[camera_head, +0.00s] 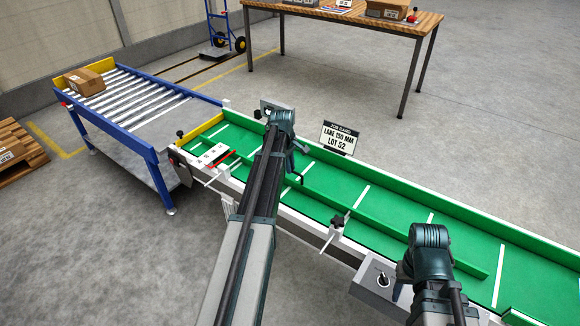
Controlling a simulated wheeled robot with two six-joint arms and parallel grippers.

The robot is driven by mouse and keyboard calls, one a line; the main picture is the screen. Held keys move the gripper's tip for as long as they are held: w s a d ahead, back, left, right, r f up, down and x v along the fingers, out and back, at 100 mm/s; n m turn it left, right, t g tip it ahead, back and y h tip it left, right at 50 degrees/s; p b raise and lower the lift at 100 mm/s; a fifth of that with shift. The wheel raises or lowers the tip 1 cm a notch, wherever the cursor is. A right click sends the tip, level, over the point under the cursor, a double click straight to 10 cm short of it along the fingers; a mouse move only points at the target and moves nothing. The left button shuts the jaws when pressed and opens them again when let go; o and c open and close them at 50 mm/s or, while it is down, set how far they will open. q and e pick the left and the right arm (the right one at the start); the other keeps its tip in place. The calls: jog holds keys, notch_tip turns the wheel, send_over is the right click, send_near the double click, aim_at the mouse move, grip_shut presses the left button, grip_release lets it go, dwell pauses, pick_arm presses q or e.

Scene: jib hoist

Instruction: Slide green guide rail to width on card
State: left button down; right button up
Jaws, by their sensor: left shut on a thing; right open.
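The green guide rail (420,244) is a long low strip running lengthwise along the green belt, nearer its front side. The card (340,137) stands at the belt's far edge and reads "LANE 150 MM LOT 52". My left gripper (292,168) reaches over the belt and is shut on the rail; its wrist and arm hide most of the hold. A black knob (337,221) sits on a white bracket at the near side. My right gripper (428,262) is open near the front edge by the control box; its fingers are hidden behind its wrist.
A control box (379,282) hangs at the near side. A blue-framed roller table (155,125) with a carton (85,81) adjoins at left. A wooden table (340,17) stands behind on open floor.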

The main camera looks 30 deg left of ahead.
dwell(0.7)
pick_arm(q)
jog(key=w, duration=0.4)
jog(key=shift+d, duration=0.15)
jog(key=c, duration=0.9)
grip_release()
jog(key=shift+r, duration=0.15)
pick_arm(e)
jog(key=shift+r, duration=0.15)
pick_arm(q)
jog(key=s+r+p, duration=0.1)
jog(key=r+p, duration=0.7)
jog(key=p, duration=0.1)
jog(key=s+r+p, duration=0.1)
jog(key=r+p, duration=0.3)
jog(key=r, duration=0.1)
jog(key=shift+s+r, duration=0.1)
jog(key=shift+s, duration=0.25)
pick_arm(e)
notch_tip(320, 180, up, 13)
jog(key=shift+r, duration=0.15)
